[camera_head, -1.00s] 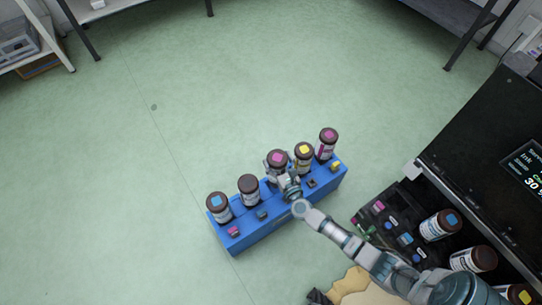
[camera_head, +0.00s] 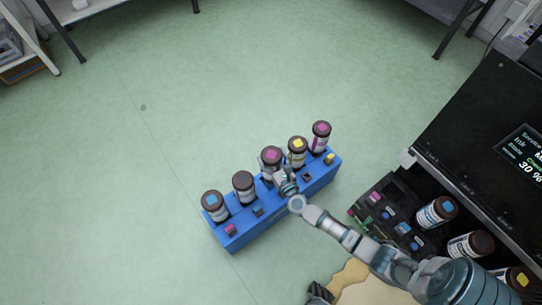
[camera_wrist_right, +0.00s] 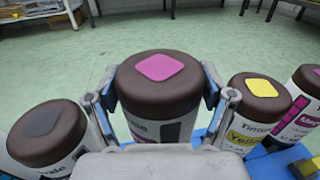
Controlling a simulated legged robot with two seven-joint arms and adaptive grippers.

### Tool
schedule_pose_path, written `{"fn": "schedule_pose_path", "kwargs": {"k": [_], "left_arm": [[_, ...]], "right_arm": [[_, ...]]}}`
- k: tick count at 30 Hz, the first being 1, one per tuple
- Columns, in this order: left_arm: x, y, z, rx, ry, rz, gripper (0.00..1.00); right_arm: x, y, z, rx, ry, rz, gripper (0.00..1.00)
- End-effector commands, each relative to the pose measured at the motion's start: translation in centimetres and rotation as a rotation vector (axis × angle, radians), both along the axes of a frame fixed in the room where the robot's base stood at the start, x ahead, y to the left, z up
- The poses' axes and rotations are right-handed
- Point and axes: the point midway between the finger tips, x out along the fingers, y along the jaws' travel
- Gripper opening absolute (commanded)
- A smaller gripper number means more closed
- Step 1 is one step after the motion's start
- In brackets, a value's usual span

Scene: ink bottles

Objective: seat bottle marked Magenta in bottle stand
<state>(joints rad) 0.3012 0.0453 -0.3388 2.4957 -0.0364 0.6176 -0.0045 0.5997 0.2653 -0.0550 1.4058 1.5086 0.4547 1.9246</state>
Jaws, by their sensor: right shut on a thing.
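A brown-capped bottle with a magenta square on its cap (camera_head: 271,155) stands upright in the middle of the blue stand (camera_head: 232,240). My right gripper (camera_head: 281,174) is shut around it just below the cap. In the right wrist view the same bottle (camera_wrist_right: 159,80) sits between the two fingers of the right gripper (camera_wrist_right: 165,105), which partly hide its label. Another magenta-marked bottle (camera_head: 321,136) is at the stand's far right end; in the right wrist view its label (camera_wrist_right: 297,113) starts with "Mag". My left gripper is not in view.
A yellow-marked bottle (camera_head: 297,150) stands close on the right, a grey-marked one (camera_head: 244,186) on the left, then a blue-marked one (camera_head: 215,205). A black machine (camera_head: 470,130) with more bottles in its dark bay (camera_head: 375,190) is at the right. The green floor beyond is clear.

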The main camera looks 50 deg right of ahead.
Motion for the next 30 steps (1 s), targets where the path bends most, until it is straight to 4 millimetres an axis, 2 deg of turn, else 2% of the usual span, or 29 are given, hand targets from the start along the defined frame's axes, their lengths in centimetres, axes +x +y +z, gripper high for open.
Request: {"fn": "schedule_pose_path", "kwargs": {"k": [15,30], "left_arm": [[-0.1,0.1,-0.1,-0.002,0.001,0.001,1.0],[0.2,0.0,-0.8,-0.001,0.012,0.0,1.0]], "right_arm": [[0.1,-0.1,0.1,-0.002,-0.001,-0.001,0.12],[0.1,0.0,-1.7,-0.002,0.0,0.0,0.12]]}}
